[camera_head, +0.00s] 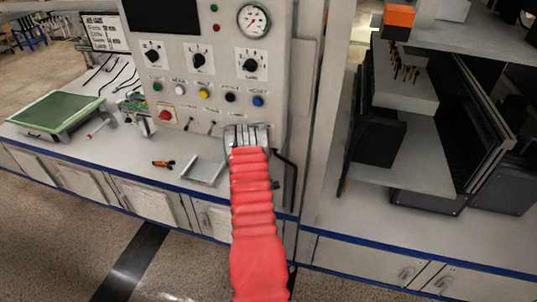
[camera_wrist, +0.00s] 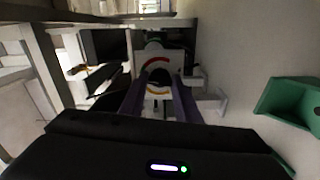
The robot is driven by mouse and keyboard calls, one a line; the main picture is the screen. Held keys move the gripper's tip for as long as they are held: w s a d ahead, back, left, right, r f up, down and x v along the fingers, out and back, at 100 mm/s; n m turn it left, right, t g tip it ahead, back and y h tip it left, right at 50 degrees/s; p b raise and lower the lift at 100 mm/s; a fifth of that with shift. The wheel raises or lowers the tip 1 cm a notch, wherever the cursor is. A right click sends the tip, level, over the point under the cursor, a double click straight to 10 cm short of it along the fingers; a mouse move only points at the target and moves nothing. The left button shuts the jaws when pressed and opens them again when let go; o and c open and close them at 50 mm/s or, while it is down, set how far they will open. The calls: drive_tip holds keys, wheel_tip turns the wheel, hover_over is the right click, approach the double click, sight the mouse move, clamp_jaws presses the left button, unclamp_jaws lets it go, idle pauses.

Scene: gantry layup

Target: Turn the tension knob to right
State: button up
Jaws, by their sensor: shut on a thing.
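In the wrist view the tension knob (camera_wrist: 159,76) is a dark rounded knob in front of a pale plate with a red curved mark above it. My gripper (camera_wrist: 160,92) has its two purplish fingers on either side of the knob, shut on it. The knob's pointer cannot be read. In the head view my red-sleeved arm reaches up to the lower right of the grey control panel (camera_head: 226,92). The grey end of my gripper (camera_head: 247,135) is there, and it hides the fingertips and the held knob.
The panel's upper part has a round gauge (camera_head: 253,20), three black selector knobs and several coloured buttons. A green-topped device (camera_head: 56,113) and a small open tray (camera_head: 204,171) lie on the counter. A shelf unit (camera_head: 428,150) stands at right. A green bracket (camera_wrist: 290,102) is right in the wrist view.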

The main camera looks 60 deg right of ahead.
drive_tip(key=shift+w, duration=0.1)
drive_tip(key=o, duration=1)
drive_tip(key=shift+o, duration=0.2)
drive_tip(key=shift+a, duration=0.1)
drive_tip(key=s+a, duration=0.2)
drive_tip(key=a, duration=1.1)
drive_tip(key=shift+a, duration=0.25)
drive_tip(key=shift+s+f, duration=0.1)
